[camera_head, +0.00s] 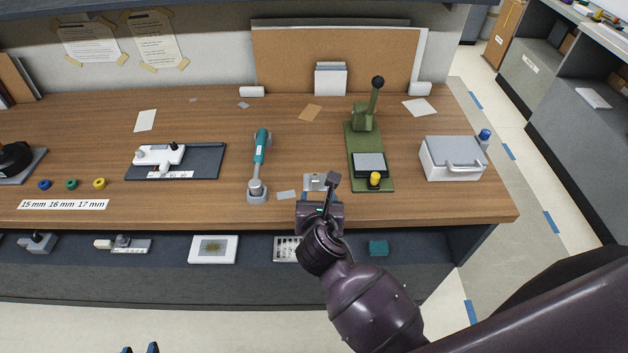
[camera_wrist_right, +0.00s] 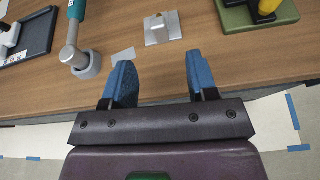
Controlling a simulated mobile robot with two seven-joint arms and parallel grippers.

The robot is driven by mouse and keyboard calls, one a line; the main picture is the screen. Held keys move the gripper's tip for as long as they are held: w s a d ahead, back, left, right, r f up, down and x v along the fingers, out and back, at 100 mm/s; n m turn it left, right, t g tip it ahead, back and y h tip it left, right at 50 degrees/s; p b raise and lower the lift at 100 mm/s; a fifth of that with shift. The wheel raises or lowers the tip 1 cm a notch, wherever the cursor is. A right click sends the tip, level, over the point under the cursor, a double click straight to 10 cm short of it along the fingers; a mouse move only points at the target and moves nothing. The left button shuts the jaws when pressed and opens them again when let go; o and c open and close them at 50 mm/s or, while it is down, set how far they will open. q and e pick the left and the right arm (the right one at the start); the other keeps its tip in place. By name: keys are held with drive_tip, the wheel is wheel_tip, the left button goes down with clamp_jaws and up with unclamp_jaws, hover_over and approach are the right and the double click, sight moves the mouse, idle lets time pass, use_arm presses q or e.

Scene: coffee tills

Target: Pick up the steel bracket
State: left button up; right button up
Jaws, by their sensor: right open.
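The steel bracket (camera_wrist_right: 162,27) is a small silver-grey piece with a flat base and an upright part. It lies near the front edge of the wooden bench. In the head view the bracket (camera_head: 314,182) is partly hidden by my right gripper (camera_head: 325,192). In the right wrist view my right gripper (camera_wrist_right: 161,78) is open and empty. Its blue fingers point toward the bracket, which lies beyond the tips and is not touched. Two blue tips of my left gripper (camera_head: 139,349) show apart at the bottom of the head view, well away from the bench.
A teal-handled tool (camera_head: 261,150) stands left of the bracket, with a small grey card (camera_head: 286,195) between. A green lever press (camera_head: 362,135) stands close on the right, and a grey box (camera_head: 452,158) farther right. A shelf (camera_head: 340,262) with small items lies under the bench.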

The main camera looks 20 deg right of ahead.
sight(316, 183)
drive_tip(key=shift+w+f+n, duration=0.1)
drive_tip(key=shift+w+n, duration=0.05)
drive_tip(key=shift+n, duration=0.25)
drive_tip(key=x, duration=0.5)
drive_tip(key=shift+w+f, duration=0.1)
drive_tip(key=shift+w, duration=0.05)
drive_tip(key=shift+b+x, duration=0.35)
drive_tip(key=shift+x, duration=2.25)
drive_tip(key=shift+a+f, duration=0.1)
clamp_jaws()
